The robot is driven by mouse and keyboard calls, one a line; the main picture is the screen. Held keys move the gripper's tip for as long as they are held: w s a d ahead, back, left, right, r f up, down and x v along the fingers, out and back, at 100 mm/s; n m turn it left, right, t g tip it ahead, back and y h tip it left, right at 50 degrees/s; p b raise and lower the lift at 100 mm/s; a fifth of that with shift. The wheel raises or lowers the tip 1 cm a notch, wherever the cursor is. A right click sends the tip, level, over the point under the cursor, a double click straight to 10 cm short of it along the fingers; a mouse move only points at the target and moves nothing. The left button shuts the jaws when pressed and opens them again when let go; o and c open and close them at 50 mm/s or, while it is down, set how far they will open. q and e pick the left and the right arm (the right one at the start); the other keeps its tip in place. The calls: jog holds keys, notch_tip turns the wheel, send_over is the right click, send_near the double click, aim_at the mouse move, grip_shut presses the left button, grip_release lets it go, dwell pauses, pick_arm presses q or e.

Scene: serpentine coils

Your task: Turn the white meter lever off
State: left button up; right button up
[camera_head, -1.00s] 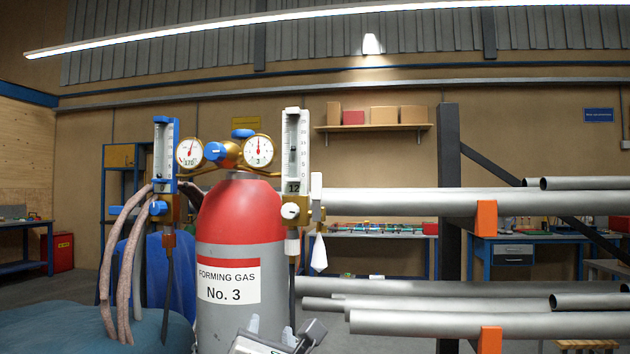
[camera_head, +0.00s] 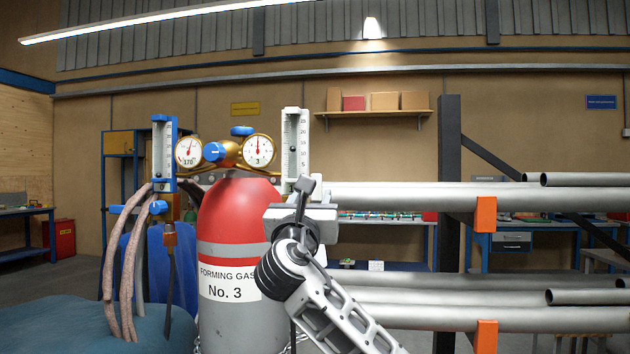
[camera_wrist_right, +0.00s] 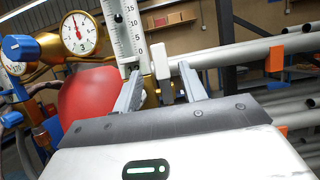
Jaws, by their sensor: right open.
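The white meter (camera_head: 295,145) with a clear scale tube stands right of the red-topped gas cylinder (camera_head: 237,215). It also shows in the right wrist view (camera_wrist_right: 124,25). Its white lever (camera_wrist_right: 160,57) stands upright there, between the finger lines of my right gripper (camera_wrist_right: 161,72); I cannot tell whether a finger touches it. In the head view my right gripper (camera_head: 301,193) is in front of the meter's lower part and hides the lever and the knob. My right gripper is open. My left gripper is not in view.
A blue-framed meter (camera_head: 164,150) with hoses stands left of the cylinder. Two round gauges and a brass regulator (camera_head: 227,152) sit on top. Metal pipes (camera_head: 420,197) on a rack run close by on the right, near my right arm.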

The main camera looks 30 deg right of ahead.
aim_at(317, 198)
jog(key=p+x, duration=0.1)
jog(key=x, duration=0.4)
grip_shut()
